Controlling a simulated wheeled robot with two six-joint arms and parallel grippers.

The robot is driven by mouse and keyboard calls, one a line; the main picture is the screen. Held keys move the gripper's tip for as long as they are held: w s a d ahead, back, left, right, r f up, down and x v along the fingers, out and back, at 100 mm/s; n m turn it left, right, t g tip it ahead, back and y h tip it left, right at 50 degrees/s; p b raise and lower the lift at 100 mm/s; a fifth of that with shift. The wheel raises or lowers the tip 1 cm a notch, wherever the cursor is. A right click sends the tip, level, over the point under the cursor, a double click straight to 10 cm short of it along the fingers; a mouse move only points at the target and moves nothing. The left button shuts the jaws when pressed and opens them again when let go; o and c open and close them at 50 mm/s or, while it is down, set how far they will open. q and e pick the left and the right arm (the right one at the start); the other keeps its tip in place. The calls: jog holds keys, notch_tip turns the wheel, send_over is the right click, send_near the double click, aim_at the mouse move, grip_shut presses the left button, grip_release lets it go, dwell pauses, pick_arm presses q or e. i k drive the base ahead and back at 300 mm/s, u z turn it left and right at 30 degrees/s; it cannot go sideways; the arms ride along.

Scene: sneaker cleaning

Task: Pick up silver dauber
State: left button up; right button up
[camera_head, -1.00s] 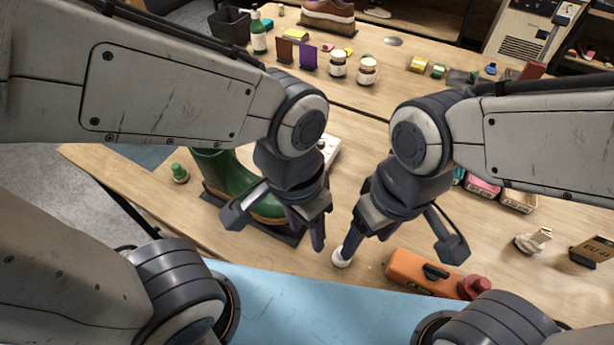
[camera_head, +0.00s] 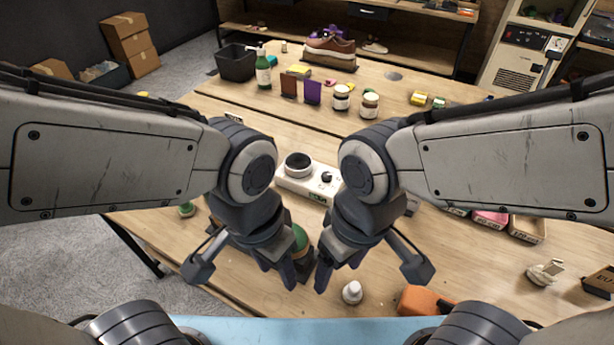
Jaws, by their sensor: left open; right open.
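I cannot make out a silver dauber for certain. A small white bottle-like item (camera_head: 352,292) stands near the table's front edge, just below my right gripper and apart from it. My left gripper (camera_head: 240,268) is open and empty, pointing down over the front of the table. My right gripper (camera_head: 368,272) is open and empty, close beside the left one. A flat, round grey item (camera_head: 393,76) lies at the back of the table, too small to identify.
A white hot plate (camera_head: 310,188) stands behind the grippers. An orange item (camera_head: 425,300) lies at the front right. Jars (camera_head: 341,98), a green pump bottle (camera_head: 263,72) and a brown sneaker (camera_head: 330,46) stand at the back.

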aim_at(352, 294)
jog(key=u, duration=1.45)
jog(key=k, duration=1.05)
jog(key=z, duration=1.15)
jog(key=i, duration=0.5)
